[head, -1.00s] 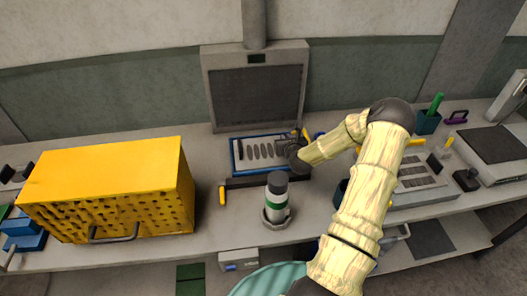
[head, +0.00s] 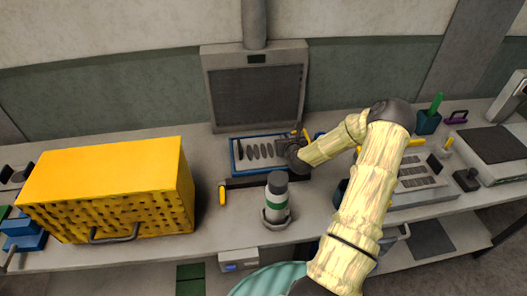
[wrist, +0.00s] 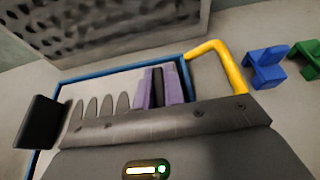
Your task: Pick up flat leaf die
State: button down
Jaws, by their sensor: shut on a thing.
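The blue-rimmed tray (head: 233,160) on the bench holds a row of thin grey leaf-shaped dies; it also shows in the wrist view (wrist: 90,75). My gripper (wrist: 160,88) is over the right part of the tray. Its purple fingers are shut on a thin dark piece, the flat leaf die (wrist: 156,84), seen as a narrow strip between them. Its lower part is hidden by my gripper's body. Several other dies (wrist: 106,105) stand in a row to the left of the fingers. I cannot tell whether the held die is clear of the tray.
A grey perforated panel (head: 257,95) stands behind the tray. A yellow box (head: 105,185) is at the left. A grey-capped bottle (head: 277,195) stands in front of the tray. A yellow handle (wrist: 225,55) and blue block (wrist: 265,68) are to the right.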

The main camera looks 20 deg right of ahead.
jog(key=shift+r, duration=0.2)
notch_tip(320, 180, up, 10)
jog(key=shift+f+b, duration=0.1)
jog(key=shift+b, duration=0.55)
dwell(0.4)
